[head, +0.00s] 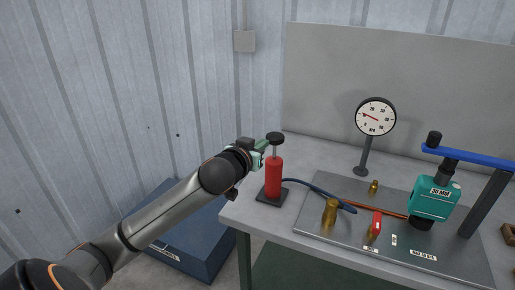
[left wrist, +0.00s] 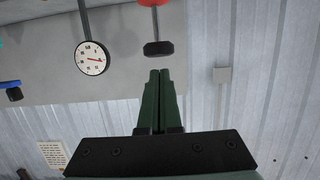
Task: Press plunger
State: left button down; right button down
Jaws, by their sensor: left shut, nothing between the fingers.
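A red hand pump (head: 273,178) stands upright on a dark base plate at the table's left corner. Its plunger is a thin rod topped by a black knob (head: 275,137), standing clear above the red body. My left gripper (head: 262,145) is shut and empty, just left of the rod near the knob's height. In the left wrist view, which appears upside down, the shut fingers (left wrist: 159,73) point toward the black knob (left wrist: 158,48), with a small gap in the picture; whether they touch it I cannot tell. My right gripper is not in view.
A blue hose (head: 318,193) runs from the pump to a grey plate (head: 448,258) with brass fittings and a red-handled valve (head: 376,224). A round dial gauge (head: 375,117) stands behind. A teal block (head: 434,199) sits under a blue lever (head: 468,157) at right.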

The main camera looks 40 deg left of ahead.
pick_arm(q)
jog(key=shift+v, duration=1.15)
jog(key=shift+f, duration=0.1)
